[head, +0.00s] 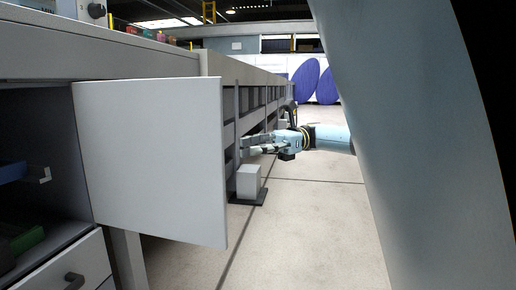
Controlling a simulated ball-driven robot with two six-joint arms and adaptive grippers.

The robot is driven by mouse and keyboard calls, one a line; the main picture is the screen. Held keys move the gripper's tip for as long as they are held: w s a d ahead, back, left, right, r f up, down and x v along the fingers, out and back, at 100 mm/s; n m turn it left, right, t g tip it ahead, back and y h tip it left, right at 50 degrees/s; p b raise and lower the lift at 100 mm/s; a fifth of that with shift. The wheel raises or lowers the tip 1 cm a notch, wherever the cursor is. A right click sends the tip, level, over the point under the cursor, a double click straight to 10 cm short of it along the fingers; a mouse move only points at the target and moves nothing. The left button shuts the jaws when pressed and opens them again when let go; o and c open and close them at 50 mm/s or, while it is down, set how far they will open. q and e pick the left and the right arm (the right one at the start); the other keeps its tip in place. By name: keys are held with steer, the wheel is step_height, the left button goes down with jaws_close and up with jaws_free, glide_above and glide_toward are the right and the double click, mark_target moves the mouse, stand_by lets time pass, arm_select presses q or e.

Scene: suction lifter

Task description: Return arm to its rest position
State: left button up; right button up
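My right gripper (246,145) is in the middle of the head view, on a light blue arm that comes in from the right. Its fingers point left towards the side of the long bench. The two fingers look apart, with nothing seen between them. A pale box-like foot (249,181) on a dark base stands on the floor just below it. I cannot tell whether the fingers touch the bench frame. My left gripper is out of view. A large blue-grey part of my own body covers the right side of the view.
An open grey cabinet door (152,158) juts out at the left, near the gripper. The cabinet holds a blue item (14,172) and a green item (24,240). A drawer (65,272) is below. The floor (310,235) in the middle is clear.

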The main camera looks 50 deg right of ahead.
steer(key=shift+s+d, duration=0.2)
steer(key=shift+d, duration=0.45)
